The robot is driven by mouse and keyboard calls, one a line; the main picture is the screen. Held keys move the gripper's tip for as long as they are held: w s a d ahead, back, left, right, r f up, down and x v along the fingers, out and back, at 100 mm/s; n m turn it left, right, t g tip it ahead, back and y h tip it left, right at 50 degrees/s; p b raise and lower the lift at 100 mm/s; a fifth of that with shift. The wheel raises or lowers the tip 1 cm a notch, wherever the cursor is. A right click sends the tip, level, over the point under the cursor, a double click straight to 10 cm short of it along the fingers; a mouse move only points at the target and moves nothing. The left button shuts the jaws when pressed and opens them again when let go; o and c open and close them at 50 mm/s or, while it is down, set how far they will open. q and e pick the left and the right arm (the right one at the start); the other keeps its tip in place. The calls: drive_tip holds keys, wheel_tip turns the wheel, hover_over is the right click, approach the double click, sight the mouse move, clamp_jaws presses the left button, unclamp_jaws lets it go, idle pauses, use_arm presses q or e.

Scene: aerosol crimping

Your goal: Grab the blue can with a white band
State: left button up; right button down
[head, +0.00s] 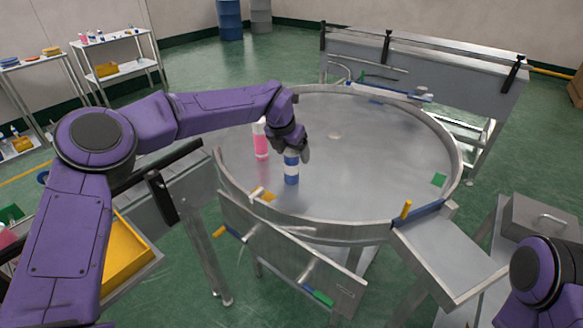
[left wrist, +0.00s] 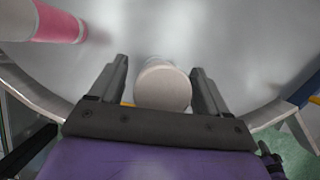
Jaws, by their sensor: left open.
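The blue can with a white band (head: 291,168) stands upright on the round metal table (head: 370,165), near its front left. My left gripper (head: 291,150) is open over the can's upper part, and its fingers hide the can's top in the head view. In the left wrist view, the can's pale round top (left wrist: 163,88) sits between the two open fingers of my left gripper (left wrist: 160,92). A gap shows on the left side; contact on the right cannot be told. My right gripper is not in view; only part of my right arm shows at the lower right.
A pink and white can (head: 261,140) stands on the table just left of the blue can, and also shows in the left wrist view (left wrist: 56,24). The table has a raised metal rim (head: 330,231). Its middle and right are mostly clear. A metal chute (head: 447,255) joins the right front.

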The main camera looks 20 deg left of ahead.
use_arm(q)
clamp_jaws()
